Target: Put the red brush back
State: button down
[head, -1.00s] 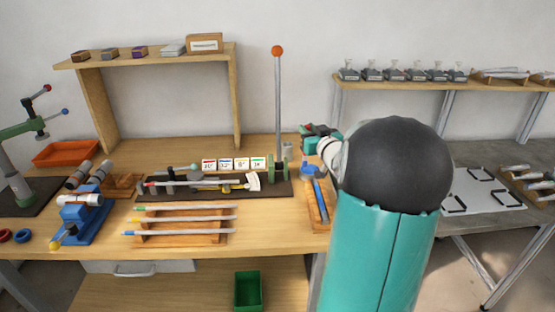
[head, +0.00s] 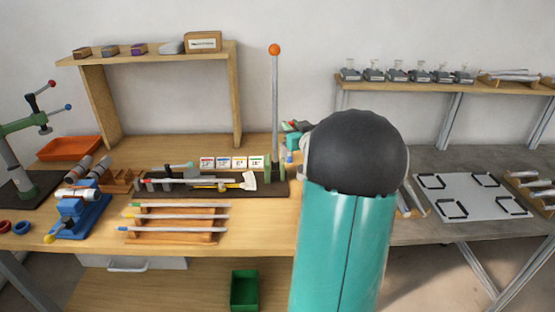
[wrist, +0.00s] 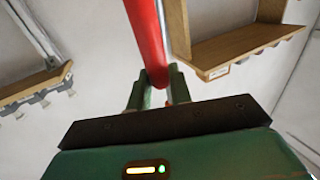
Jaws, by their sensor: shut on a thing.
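In the wrist view, my gripper (wrist: 158,88) has its two green fingers closed around the red brush (wrist: 148,40). Only a long, smooth red part shows, running from the fingers up out of the picture, so its bristles are out of sight. In the head view my rounded dark joint and teal arm link hide most of the gripper and the brush. Only a small green part of my gripper's end (head: 297,127) shows beside the joint, above the right end of the wooden bench (head: 200,250).
A wooden rack (head: 170,232) holds several thin rods. A tall post with an orange ball (head: 275,50) stands near my arm. A white board (head: 472,196) with black corner brackets lies on the right table.

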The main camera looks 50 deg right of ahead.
jog(key=shift+a+r, duration=0.2)
jog(key=w+d, duration=1.3)
jog(key=d, duration=0.1)
notch_tip(320, 180, down, 12)
jog(key=shift+w+d+r, duration=0.2)
jog(key=shift+w+d, duration=0.05)
jog(key=shift+d, duration=0.2)
jog(key=shift+f, duration=0.15)
jog(key=c, duration=1.3)
grip_release()
